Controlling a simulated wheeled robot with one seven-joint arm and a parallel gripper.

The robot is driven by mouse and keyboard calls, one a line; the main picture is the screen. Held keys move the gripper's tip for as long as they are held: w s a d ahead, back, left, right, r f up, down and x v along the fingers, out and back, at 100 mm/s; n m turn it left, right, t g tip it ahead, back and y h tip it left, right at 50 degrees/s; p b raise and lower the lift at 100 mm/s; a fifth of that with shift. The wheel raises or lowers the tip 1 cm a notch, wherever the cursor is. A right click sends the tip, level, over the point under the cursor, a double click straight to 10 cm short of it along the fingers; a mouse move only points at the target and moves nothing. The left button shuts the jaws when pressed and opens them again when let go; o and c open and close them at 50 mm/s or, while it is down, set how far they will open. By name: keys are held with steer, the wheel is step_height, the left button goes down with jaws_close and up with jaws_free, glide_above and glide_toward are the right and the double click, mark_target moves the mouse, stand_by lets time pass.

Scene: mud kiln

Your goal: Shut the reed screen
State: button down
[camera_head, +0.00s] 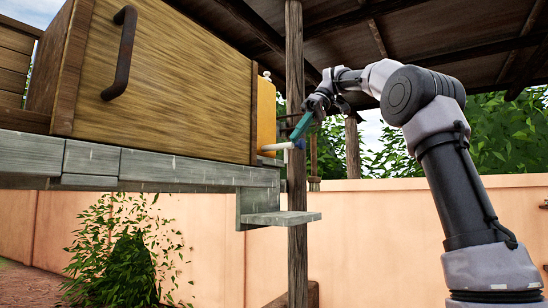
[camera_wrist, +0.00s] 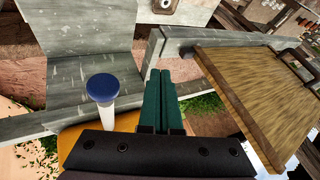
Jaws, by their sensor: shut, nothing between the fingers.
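The reed screen (camera_head: 185,75) is a straw-brown panel in a dark wooden frame. It has a dark curved handle (camera_head: 122,52) near its left edge in the head view. In the wrist view the screen (camera_wrist: 255,95) lies to the right and seems to stand out beyond the grey slab's edge, so it looks open. How far is hard to tell. My gripper (camera_head: 299,138) has green fingers, shut and empty. It is to the right of the screen, apart from it, on the side away from the handle. In the wrist view the fingertips (camera_wrist: 160,74) point toward the grey slab.
A yellow object (camera_head: 266,115) stands beside the screen's right edge. A white peg with a blue end (camera_wrist: 101,88) is close to my fingers. A grey slab (camera_head: 150,168) runs under the screen, with a lower ledge (camera_head: 280,218). A wooden post (camera_head: 296,70) rises near my gripper.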

steer(key=s+a+f, duration=0.1)
steer(key=a+f, duration=0.1)
steer(key=s+a+f, duration=0.1)
steer(key=a+f, duration=0.2)
steer(key=s+a+f, duration=0.2)
steer(key=shift+s+a+f, duration=0.1)
steer(key=shift+a+f, duration=0.15)
steer(key=shift+a, duration=0.1)
steer(key=shift+s+a, duration=0.15)
steer(key=shift+s, duration=0.05)
